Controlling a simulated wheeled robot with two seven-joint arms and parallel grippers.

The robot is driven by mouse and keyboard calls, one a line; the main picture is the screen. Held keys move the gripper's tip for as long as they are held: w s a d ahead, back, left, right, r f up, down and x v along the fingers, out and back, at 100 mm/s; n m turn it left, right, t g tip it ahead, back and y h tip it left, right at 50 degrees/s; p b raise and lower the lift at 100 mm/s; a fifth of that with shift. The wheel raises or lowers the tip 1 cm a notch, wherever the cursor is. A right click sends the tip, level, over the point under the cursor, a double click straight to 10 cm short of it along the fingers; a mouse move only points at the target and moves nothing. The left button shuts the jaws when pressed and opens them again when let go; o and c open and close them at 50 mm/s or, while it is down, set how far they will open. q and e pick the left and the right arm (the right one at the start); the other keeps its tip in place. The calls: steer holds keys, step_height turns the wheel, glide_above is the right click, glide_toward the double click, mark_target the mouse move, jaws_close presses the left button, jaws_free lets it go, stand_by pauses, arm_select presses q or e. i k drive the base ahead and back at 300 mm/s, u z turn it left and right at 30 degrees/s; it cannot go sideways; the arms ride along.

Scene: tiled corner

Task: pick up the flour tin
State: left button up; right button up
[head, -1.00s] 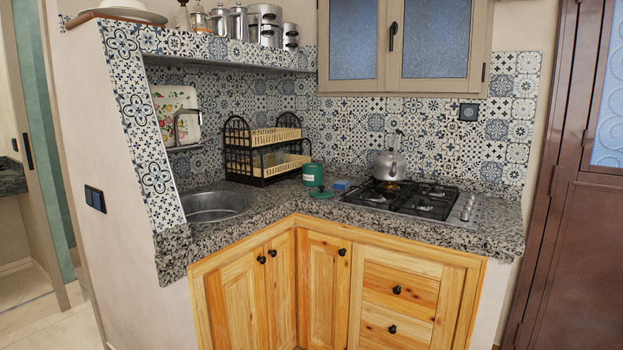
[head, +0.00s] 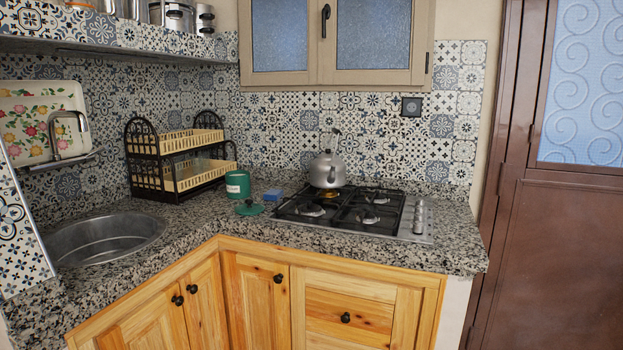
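A green tin (head: 237,185), which looks like the flour tin, stands upright on the granite counter between the dish rack and the gas hob. Its label is too small to read. A green lid (head: 249,208) lies on the counter just in front of it, so the tin appears to be open. Neither of my grippers shows in the head view.
A black dish rack (head: 178,160) stands left of the tin. A blue block (head: 273,195) lies to its right, beside the gas hob (head: 352,212) with a kettle (head: 327,170). A round sink (head: 106,238) is at left. Granite counter (head: 205,222) is bare near the front corner.

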mark_target(238, 183)
steer(key=z, duration=0.05)
steer(key=i, duration=1.95)
steer(key=u, duration=0.7)
